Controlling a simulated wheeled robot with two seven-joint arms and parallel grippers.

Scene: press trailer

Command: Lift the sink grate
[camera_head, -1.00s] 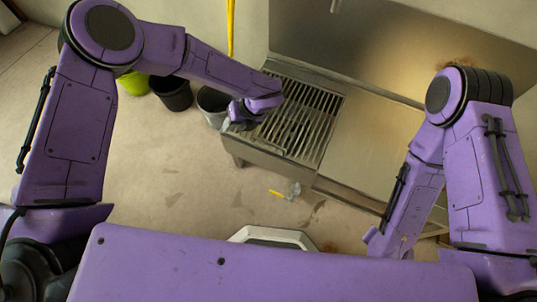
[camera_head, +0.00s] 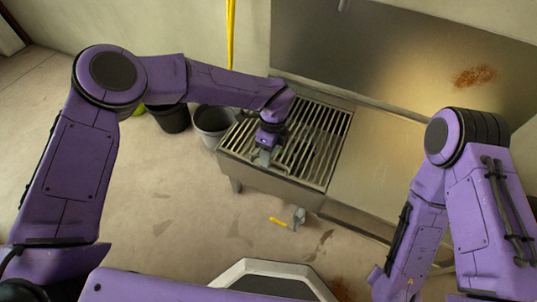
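The sink grate (camera_head: 322,142) is a rectangle of parallel metal bars lying in the left part of the steel sink unit. My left gripper (camera_head: 264,157) points down over the grate's left front part, close to the front edge. Its fingers are small and partly hidden, so I cannot tell whether they are open or touch the bars. My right arm hangs at the right of the picture, and its gripper is not clearly visible.
The steel counter (camera_head: 372,165) continues to the right of the grate, with a metal backsplash (camera_head: 400,55) behind. A grey bucket (camera_head: 211,122) and a black bucket (camera_head: 172,118) stand left of the sink. A yellow object (camera_head: 278,222) lies on the open floor in front.

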